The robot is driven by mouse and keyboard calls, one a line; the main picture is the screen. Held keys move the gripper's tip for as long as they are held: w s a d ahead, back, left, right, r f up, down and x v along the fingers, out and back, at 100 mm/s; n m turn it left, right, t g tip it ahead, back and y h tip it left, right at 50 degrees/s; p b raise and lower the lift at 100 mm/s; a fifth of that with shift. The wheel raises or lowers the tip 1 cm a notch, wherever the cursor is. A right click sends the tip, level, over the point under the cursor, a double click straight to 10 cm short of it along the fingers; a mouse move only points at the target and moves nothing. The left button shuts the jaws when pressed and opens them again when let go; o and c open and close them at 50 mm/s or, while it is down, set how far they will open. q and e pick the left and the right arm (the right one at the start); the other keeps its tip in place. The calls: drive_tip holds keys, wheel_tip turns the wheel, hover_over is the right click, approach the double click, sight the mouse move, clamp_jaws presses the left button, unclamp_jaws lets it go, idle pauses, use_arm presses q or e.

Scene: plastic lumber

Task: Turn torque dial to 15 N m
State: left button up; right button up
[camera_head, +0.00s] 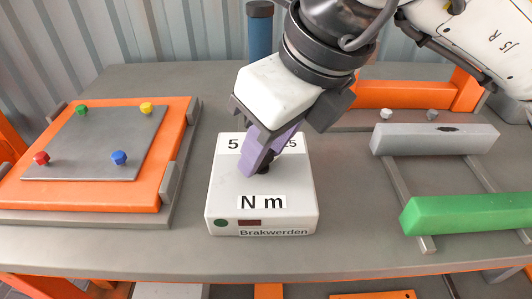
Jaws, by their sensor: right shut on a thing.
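The torque box (217,189) is a white block in the middle of the table, marked "N m" and "Brakwerden" on its front part. On its top a "5" shows at the left and a partly covered number ending in 5 at the right. A dark dial (264,168) sits on top and is mostly hidden by the fingers. My right gripper (262,163), with purple fingers, comes down from the upper right and is shut on the dial. The dial's pointer and the label behind the fingers are hidden. My left gripper is not in view.
An orange tray (90,197) with a grey plate (97,140) and coloured knobs lies at the left. A grey beam (435,140) and a green beam (470,213) lie on rails at the right. A blue cylinder (260,35) stands behind the box.

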idle(0.4)
drive_tip(key=o, duration=1)
drive_tip(key=shift+o, duration=0.2)
drive_tip(key=shift+r, duration=0.1)
drive_tip(key=p+v, duration=0.1)
drive_tip(key=v, duration=0.9)
drive_tip(key=shift+r, duration=0.1)
